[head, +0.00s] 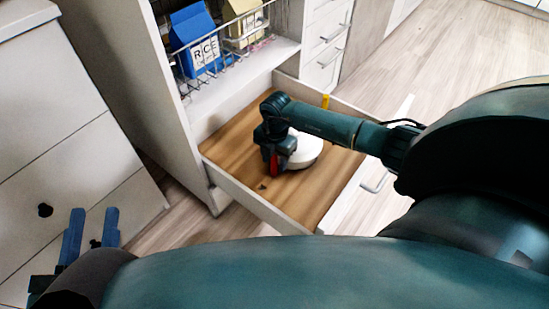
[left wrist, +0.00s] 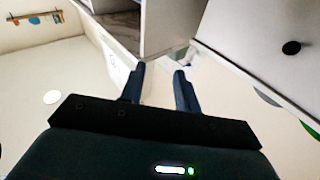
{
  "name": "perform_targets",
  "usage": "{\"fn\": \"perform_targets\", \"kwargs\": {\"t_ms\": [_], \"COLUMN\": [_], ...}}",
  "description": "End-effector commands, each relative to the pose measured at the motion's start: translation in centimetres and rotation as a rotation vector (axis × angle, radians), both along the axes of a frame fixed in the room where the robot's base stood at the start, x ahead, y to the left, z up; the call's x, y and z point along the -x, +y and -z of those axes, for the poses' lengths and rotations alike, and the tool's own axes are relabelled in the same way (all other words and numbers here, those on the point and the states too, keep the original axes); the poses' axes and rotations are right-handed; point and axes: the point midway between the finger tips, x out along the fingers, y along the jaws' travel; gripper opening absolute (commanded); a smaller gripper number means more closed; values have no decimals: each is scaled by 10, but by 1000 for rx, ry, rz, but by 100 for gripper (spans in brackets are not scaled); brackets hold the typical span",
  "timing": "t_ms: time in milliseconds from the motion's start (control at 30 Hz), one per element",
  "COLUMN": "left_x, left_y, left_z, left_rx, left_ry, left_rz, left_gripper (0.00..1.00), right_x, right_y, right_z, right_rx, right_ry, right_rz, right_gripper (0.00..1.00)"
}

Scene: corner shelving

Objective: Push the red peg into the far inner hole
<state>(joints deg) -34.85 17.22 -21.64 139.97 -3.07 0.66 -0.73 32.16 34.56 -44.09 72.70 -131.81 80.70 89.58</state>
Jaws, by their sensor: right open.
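A red peg (head: 273,163) shows as a small red patch at the front of my right gripper, over the open drawer's wooden floor (head: 235,150). My right gripper (head: 272,148) is low over the drawer, at the peg; its fingers are mostly hidden by the wrist, and contact cannot be told. A small dark hole or mark (head: 262,187) shows in the drawer floor in front of it. The far inner hole is not clearly seen. My left gripper (head: 92,237) is open and empty, away from the drawer at the lower left; its fingers show in the left wrist view (left wrist: 158,88).
A white round object (head: 306,150) lies in the drawer beside my right gripper. A yellow peg (head: 325,101) stands near the drawer's far wall. A wire basket with a blue rice box (head: 195,40) is on the shelf above. A white cabinet (head: 60,130) stands left.

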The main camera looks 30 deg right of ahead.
Motion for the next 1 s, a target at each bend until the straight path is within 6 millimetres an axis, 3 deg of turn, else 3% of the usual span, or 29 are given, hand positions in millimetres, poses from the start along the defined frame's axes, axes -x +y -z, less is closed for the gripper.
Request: {"fn": "perform_targets", "kwargs": {"t_ms": [133, 267, 400, 700, 1000], "left_x": [0, -1, -1, 2, 4], "left_y": [0, 0, 1, 8, 9], "left_z": [0, -11, -19, -9, -1], "left_rx": [4, -5, -40, -123, -147], "left_ry": [3, -5, -18, 3, 16], "left_rz": [1, -1, -13, -44, -57], "left_gripper": [32, 32, 32, 32, 32], "right_x": [0, -1, -1, -2, -2], "right_y": [0, -1, -2, -4, -4], "right_z": [0, -19, -50, -112, -132], "right_rx": [0, 1, 1, 1, 0], "right_ry": [0, -1, -3, -3, -1], "right_rz": [0, 0, -1, -1, 0], "right_gripper": [44, 44, 44, 44, 44]}}
